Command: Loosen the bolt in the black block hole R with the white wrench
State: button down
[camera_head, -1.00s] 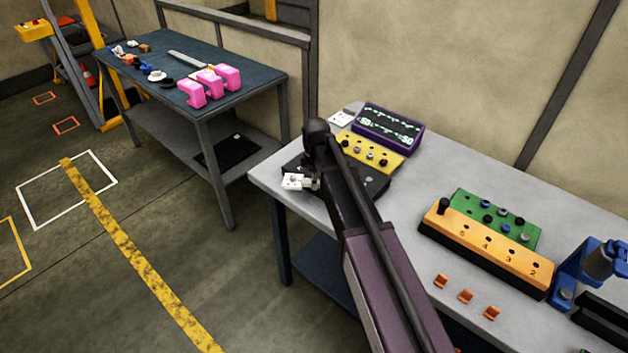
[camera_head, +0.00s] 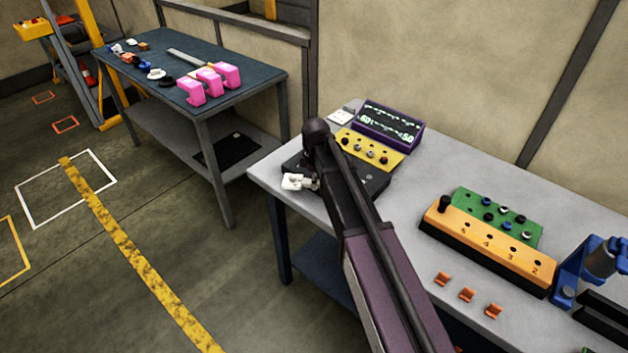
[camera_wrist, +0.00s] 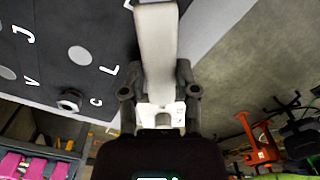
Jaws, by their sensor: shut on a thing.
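The white wrench (camera_wrist: 157,50) is between the fingers of my gripper (camera_wrist: 160,108) in the wrist view. A bolt head (camera_wrist: 70,100) sits beside the letter C. I cannot see a letter R. In the head view, the white end of the wrench (camera_head: 293,181) shows at the left side of the black block (camera_head: 376,186). My arm hides much of the block.
Behind the block are a yellow block (camera_head: 372,152) and a purple panel (camera_head: 390,125). An orange block (camera_head: 490,250), a green block (camera_head: 505,215) and orange clips (camera_head: 466,295) stand to the right. A second table (camera_head: 230,95) with pink parts is at the back left.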

jog(key=shift+f, duration=0.25)
jog(key=shift+s, duration=0.2)
dwell(0.3)
jog(key=shift+s+n, duration=1.15)
jog(key=shift+n, duration=0.05)
jog(key=shift+s+d, duration=0.1)
jog(key=shift+s+d+r+n, duration=0.1)
jog(key=shift+s+d+n, duration=0.05)
jog(key=shift+s+n, duration=0.45)
jog(key=shift+s+d+r+n, duration=0.1)
jog(key=shift+s+d+n, duration=0.05)
jog(key=shift+s+n, duration=0.45)
jog(key=shift+s+d+r+n, duration=0.1)
jog(key=shift+s+d+n, duration=0.2)
jog(key=shift+s+n, duration=0.3)
jog(key=shift+s+d+n, duration=0.25)
jog(key=shift+s+n, duration=0.3)
jog(key=shift+n, duration=0.05)
